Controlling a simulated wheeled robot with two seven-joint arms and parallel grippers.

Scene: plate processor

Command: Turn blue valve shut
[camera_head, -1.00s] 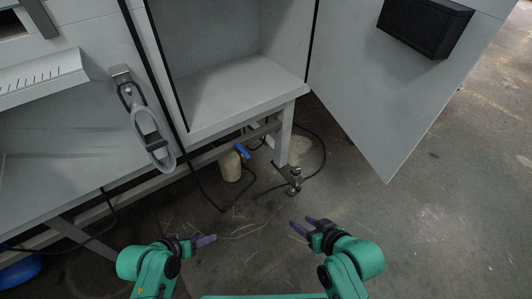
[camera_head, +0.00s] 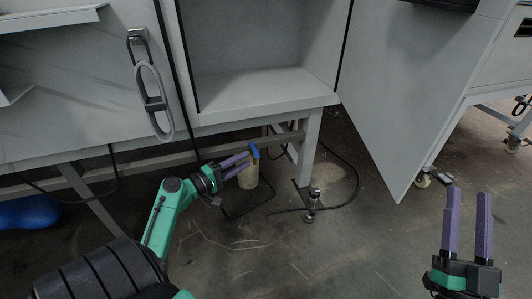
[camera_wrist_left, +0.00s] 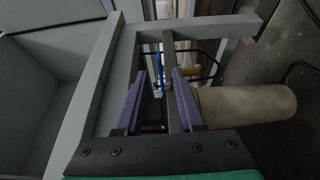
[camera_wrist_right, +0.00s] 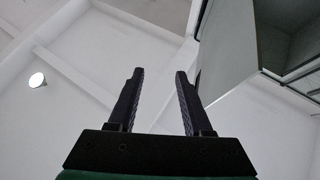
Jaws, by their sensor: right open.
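The blue valve (camera_head: 254,151) is a small blue lever under the cabinet, above a pale cylinder (camera_head: 249,177). It also shows in the left wrist view (camera_wrist_left: 161,88), ahead of and between my finger tips. My left gripper (camera_head: 247,162) reaches in low under the cabinet, just left of the valve. Its purple fingers are open, with a gap between them in the left wrist view; I cannot tell whether they touch the valve. My right gripper (camera_head: 468,192) is raised at the right, open and empty, with its fingers pointing up.
The open cabinet (camera_head: 255,85) stands above the valve, its door (camera_head: 410,95) swung out to the right. A frame leg (camera_head: 309,150) and levelling foot (camera_head: 313,203) stand right of the valve. A black cable (camera_head: 345,195) lies on the floor. The front floor is clear.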

